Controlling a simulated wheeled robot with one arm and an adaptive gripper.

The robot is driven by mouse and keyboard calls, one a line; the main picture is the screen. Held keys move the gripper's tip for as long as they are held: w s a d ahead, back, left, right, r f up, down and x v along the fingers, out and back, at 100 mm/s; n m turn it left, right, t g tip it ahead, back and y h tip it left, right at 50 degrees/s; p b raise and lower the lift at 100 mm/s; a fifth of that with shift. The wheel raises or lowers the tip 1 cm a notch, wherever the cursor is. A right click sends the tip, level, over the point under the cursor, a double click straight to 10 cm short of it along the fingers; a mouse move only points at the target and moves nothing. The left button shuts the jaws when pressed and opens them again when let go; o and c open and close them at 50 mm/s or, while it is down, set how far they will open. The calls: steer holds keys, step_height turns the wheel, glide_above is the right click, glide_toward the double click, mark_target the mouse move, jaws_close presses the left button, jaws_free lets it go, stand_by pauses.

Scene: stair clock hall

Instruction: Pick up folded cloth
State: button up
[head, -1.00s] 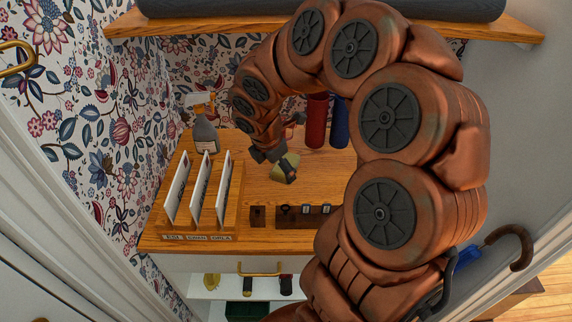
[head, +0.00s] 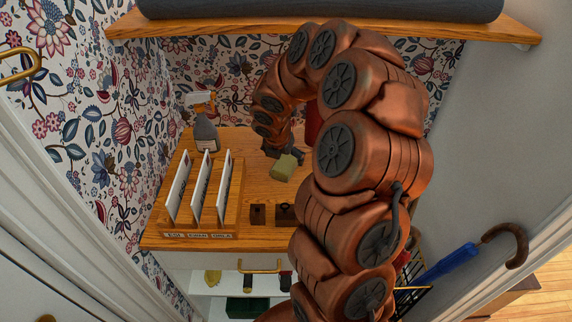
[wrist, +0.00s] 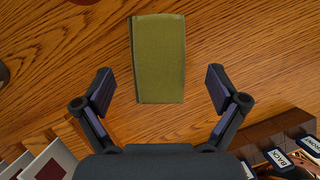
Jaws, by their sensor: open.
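The folded cloth (wrist: 159,60) is an olive-green rectangle lying flat on the wooden top in the wrist view. In the head view the cloth (head: 285,167) lies behind the dark block, partly covered by my arm. My gripper (wrist: 160,88) is open and empty. Its two fingers stand apart, to the left and right of the cloth's near part, with bare wood showing on both sides. The cloth's far end reaches beyond the fingertips. In the head view my gripper (head: 277,150) is just behind the cloth and mostly hidden by my arm.
A wooden rack with upright cards (head: 203,195) stands left of the cloth. A spray bottle (head: 205,132) is at the back left. A dark block (head: 258,214) sits at the counter's front edge. A red cylinder (head: 313,123) is partly behind my arm. A shelf (head: 300,28) hangs above.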

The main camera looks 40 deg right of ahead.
mark_target(285, 162)
steer(key=shift+x, duration=2)
steer(key=shift+a+f+p, duration=0.15)
steer(key=shift+f+p, duration=0.15)
steer(key=shift+c, duration=0.3)
steer(key=shift+s, duration=0.1)
steer(key=c, duration=1.3)
steer(key=shift+r, duration=0.2)
step_height(285, 162, up, 10)
steer(key=shift+r+b, duration=0.1)
steer(key=shift+b, duration=0.35)
